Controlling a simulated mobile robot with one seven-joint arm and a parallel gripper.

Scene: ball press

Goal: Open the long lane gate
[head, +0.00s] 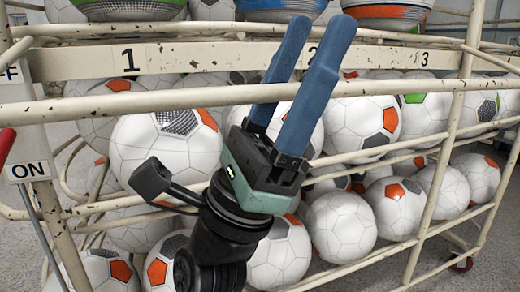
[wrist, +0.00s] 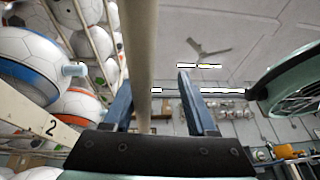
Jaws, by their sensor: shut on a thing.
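A long chipped cream bar (head: 120,102), seemingly the long lane gate, runs across the front of the ball rack. My gripper (head: 317,24) has two blue fingers pointing up, at the middle of this bar. In the wrist view the bar (wrist: 139,50) passes between the fingers (wrist: 153,84), close to the left one. The gripper is shut on the bar, though a gap shows beside the right finger in that view. The part of the bar at the fingers is partly hidden in the head view.
White footballs (head: 341,221) fill the rack behind the bar. A numbered rail (head: 200,58) marked 1, 2 and 3 runs above. An upright post (head: 449,130) stands right. An ON sign (head: 30,169) and a red handle (head: 6,144) are at the left.

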